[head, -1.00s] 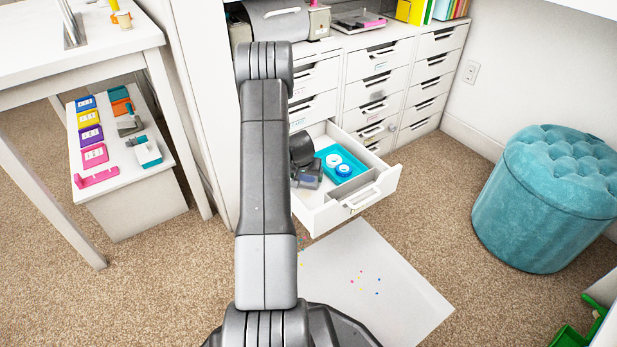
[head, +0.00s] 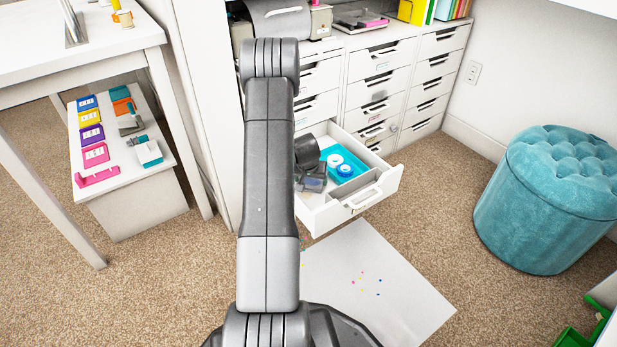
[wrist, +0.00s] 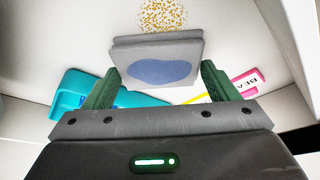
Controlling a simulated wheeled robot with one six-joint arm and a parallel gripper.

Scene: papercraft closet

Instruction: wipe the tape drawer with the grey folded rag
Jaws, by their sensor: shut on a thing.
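The tape drawer (head: 330,217) is pulled open in the head view, low in the white drawer unit. My gripper (head: 311,178) is inside its left part, behind my arm. In the wrist view my gripper (wrist: 160,72) is shut on the grey folded rag (wrist: 185,50), which has a blue patch on its face. A patch of gold specks (wrist: 166,15) lies on the white drawer floor just beyond the rag. A teal tray (head: 352,158) with blue and white tape rolls (head: 340,166) sits in the drawer's back right part.
A pink lettered item (wrist: 247,82) lies right of the gripper in the wrist view. A white sheet (head: 375,285) with coloured specks lies on the carpet before the drawer. A teal tufted stool (head: 545,200) stands right; a white table (head: 90,45) stands left.

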